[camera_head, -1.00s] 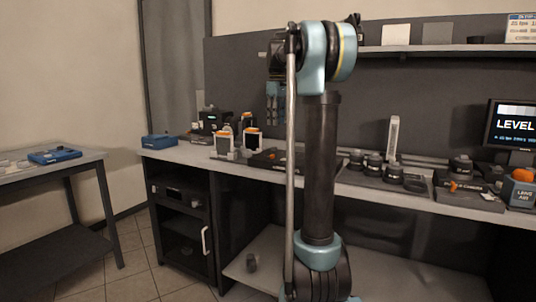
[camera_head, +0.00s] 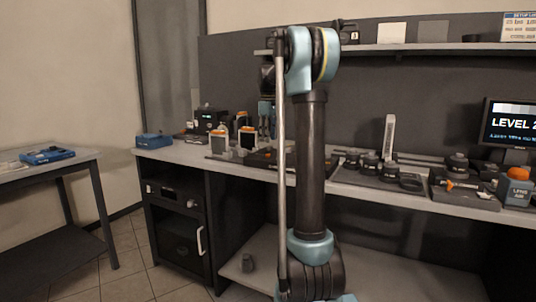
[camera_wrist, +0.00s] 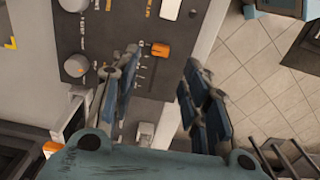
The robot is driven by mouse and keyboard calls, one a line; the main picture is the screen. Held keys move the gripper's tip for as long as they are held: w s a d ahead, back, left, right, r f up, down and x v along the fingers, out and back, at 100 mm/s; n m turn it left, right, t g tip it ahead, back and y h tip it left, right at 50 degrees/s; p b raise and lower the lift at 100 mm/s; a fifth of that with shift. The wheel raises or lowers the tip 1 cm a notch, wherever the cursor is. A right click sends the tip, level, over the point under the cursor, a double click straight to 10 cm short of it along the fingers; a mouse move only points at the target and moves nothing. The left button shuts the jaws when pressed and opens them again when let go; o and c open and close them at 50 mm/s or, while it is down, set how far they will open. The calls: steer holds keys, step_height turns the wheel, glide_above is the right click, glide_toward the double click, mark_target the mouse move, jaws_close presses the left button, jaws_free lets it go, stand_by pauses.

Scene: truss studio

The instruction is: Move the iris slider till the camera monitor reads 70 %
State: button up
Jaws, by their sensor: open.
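A dark control panel (camera_wrist: 118,22) with grey knobs lies below my gripper in the wrist view. An orange slider cap (camera_wrist: 160,50) sits on it beside white scale marks, probably the iris slider. My gripper (camera_wrist: 158,80) is open, its fingers spread either side of the scale, with the orange cap near the tips and no visible contact. In the head view my gripper (camera_head: 267,121) hangs just above the bench, over the dark panel (camera_head: 262,158). A monitor (camera_head: 510,124) at the right edge reads "LEVEL 2", cut off; no percentage is legible.
White-fronted units with orange tops (camera_head: 219,142) stand left of the gripper. Several dark round items on a tray (camera_head: 368,178) stand to the right. A shelf (camera_head: 420,47) runs above the bench. Floor tiles (camera_wrist: 265,60) show right of the panel.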

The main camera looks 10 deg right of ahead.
mark_target(268, 155)
step_height(268, 155, down, 8)
steer(key=shift+r, duration=0.2)
jaws_close()
